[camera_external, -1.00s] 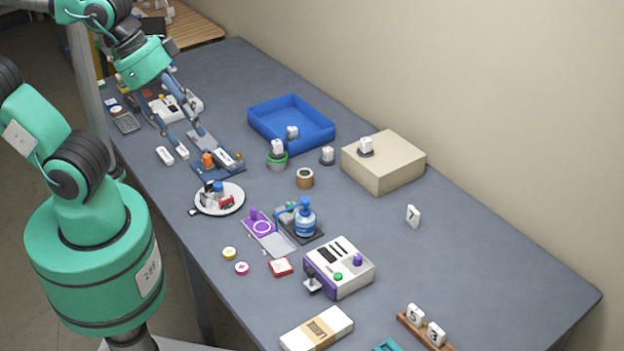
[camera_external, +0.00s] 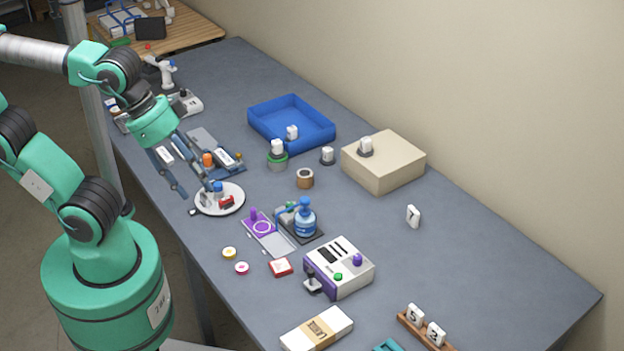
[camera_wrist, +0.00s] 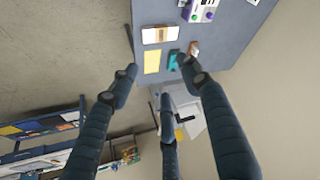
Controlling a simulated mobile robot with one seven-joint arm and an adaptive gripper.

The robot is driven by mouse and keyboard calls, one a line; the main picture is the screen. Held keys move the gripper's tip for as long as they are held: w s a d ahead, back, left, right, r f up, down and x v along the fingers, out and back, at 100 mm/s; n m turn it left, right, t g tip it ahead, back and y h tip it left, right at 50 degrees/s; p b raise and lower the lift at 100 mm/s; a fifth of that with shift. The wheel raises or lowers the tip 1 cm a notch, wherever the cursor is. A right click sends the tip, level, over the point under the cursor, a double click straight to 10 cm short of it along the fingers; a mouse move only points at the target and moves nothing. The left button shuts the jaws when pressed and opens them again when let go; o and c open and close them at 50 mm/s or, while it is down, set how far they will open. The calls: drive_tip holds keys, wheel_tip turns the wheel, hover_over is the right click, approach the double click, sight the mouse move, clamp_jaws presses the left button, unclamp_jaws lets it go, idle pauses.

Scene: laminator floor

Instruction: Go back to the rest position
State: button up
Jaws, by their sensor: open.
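My gripper (camera_external: 200,178) is open, with its dark blue fingers spread and nothing between them.
A blue bin (camera_external: 262,118), a beige box (camera_external: 385,165) and a white-and-purple device (camera_external: 345,275) stand on the table. A wooden table (camera_external: 185,28) is at the back. A shelf unit (camera_wrist: 45,140) shows in the wrist view. Floor lies left of the table.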

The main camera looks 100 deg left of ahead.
drive_tip(key=shift+f+b, duration=0.4)
drive_tip(key=shift+f, duration=0.4)
